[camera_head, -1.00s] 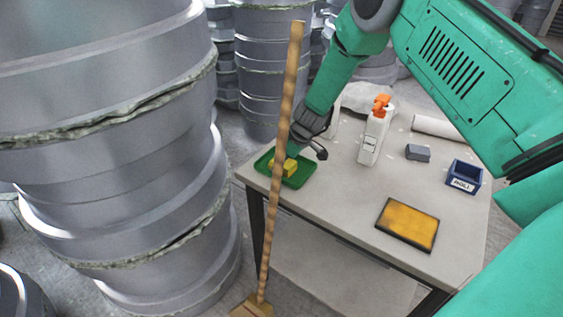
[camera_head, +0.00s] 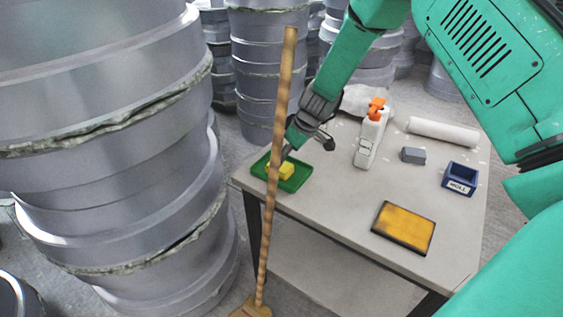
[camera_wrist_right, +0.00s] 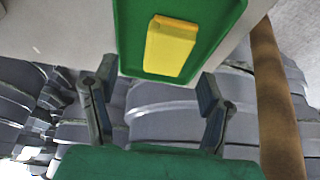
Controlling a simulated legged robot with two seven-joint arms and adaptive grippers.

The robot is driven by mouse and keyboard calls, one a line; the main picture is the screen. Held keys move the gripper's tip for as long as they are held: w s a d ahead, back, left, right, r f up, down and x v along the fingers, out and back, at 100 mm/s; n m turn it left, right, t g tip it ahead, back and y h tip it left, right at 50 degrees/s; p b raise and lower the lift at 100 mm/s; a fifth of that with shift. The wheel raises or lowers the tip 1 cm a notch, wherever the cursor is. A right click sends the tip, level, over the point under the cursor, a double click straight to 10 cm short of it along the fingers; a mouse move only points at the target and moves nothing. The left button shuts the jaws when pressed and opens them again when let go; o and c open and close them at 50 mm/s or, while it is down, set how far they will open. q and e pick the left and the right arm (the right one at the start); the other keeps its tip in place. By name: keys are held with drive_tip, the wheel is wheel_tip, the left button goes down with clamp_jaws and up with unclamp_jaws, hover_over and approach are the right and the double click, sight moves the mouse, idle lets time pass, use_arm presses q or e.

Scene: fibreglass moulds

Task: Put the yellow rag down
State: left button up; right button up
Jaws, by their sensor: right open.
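The yellow rag (camera_head: 287,171) looks like a small folded block and lies in the green tray (camera_head: 297,183) at the table's left corner. In the right wrist view the rag (camera_wrist_right: 170,47) lies flat on the floor of the green tray (camera_wrist_right: 128,40), ahead of the fingers. My right gripper (camera_head: 306,150) is over the tray's far side, partly behind a wooden pole. In the right wrist view my right gripper (camera_wrist_right: 156,82) is open, with nothing between its two fingers and the rag apart from them. My left gripper is not in view.
The wooden pole (camera_head: 275,150) stands upright before the tray. The table (camera_head: 335,215) also bears a white spray bottle (camera_head: 368,140), a grey block (camera_head: 413,155), a blue labelled box (camera_head: 460,180), a yellow-orange pad (camera_head: 404,228) and a white roll (camera_head: 443,132). Stacked grey moulds (camera_head: 110,150) crowd the left.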

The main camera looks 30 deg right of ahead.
drive_tip(key=a+v, duration=0.1)
drive_tip(key=v, duration=0.5)
drive_tip(key=shift+d+r, duration=0.2)
drive_tip(key=shift+d, duration=0.05)
drive_tip(key=shift+s+d+f, duration=0.1)
drive_tip(key=shift+d, duration=0.15)
drive_tip(key=shift+a, duration=0.1)
